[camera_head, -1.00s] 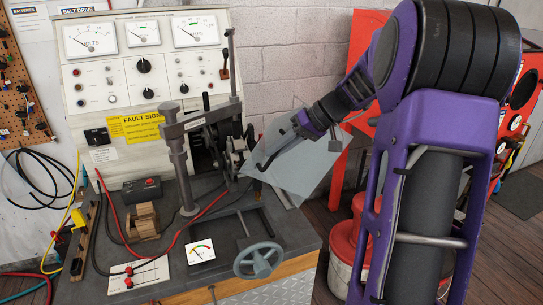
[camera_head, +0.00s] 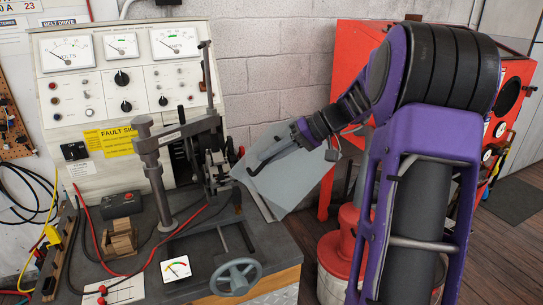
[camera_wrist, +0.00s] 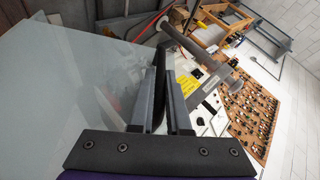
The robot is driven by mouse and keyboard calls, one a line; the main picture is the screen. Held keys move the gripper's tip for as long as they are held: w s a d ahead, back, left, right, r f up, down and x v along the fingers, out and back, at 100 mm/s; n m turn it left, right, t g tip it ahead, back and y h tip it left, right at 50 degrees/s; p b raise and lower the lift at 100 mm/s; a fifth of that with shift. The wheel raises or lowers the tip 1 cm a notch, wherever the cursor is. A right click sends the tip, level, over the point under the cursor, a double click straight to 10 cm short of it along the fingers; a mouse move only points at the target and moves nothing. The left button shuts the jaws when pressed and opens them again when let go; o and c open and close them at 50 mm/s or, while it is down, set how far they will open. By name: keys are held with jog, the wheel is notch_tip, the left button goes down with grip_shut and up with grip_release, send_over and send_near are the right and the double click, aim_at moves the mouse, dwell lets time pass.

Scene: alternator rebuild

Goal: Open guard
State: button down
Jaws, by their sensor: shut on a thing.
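The guard is a translucent grey panel (camera_head: 285,178) that stands tilted at the right side of the bench machine. In the wrist view the panel (camera_wrist: 60,85) fills the left side. My gripper (camera_head: 258,163) reaches in from the right in front of the panel. In the wrist view my gripper (camera_wrist: 163,75) is shut on a dark bar, which looks like the guard's handle (camera_wrist: 160,60). The fingertips and handle are small in the head view, and the guard's hinge is hard to make out.
The test bench (camera_head: 205,255) carries a clamp post (camera_head: 155,180), a handwheel (camera_head: 236,277) and loose cables. A meter panel (camera_head: 125,80) rises behind it. A red cabinet (camera_head: 350,55) and red bucket (camera_head: 340,245) stand right of the bench. Floor shows at far right.

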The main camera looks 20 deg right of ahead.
jog(key=c, duration=0.9)
grip_release()
jog(key=p+v, duration=0.1)
jog(key=v, duration=1.6)
jog(key=shift+s+d, duration=0.1)
jog(key=shift+d, duration=0.05)
